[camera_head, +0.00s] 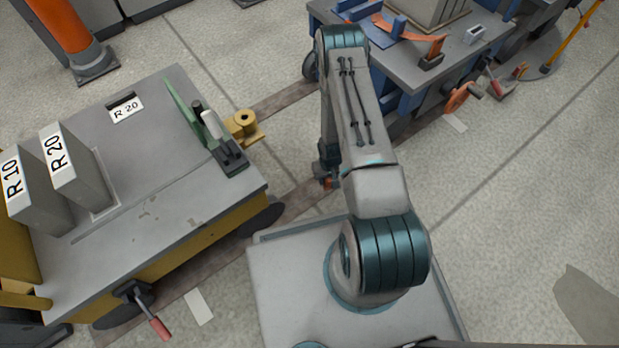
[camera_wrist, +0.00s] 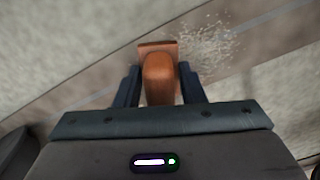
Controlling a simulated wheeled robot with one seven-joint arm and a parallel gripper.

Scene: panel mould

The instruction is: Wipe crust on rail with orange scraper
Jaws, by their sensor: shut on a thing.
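My gripper (camera_wrist: 160,88) is shut on the orange scraper (camera_wrist: 158,75), whose handle sits between the two dark fingers. The scraper's wider flat end points away from the gripper. Pale, crumbly crust (camera_wrist: 210,48) lies on the brown rail (camera_wrist: 255,36) just right of the scraper in the wrist view. I cannot tell whether the scraper touches the rail. In the head view my gripper (camera_head: 326,174) is low near the floor beyond my base, largely hidden by my arm, with a bit of orange scraper (camera_head: 328,184) showing. The rail (camera_head: 288,100) runs diagonally across the floor; crust is not discernible there.
A yellow-sided grey table (camera_head: 170,225) stands left, with panels marked R 10 (camera_head: 32,195) and R 20 (camera_head: 72,170) and a black-and-green clamp (camera_head: 228,155). The right floor is mostly clear.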

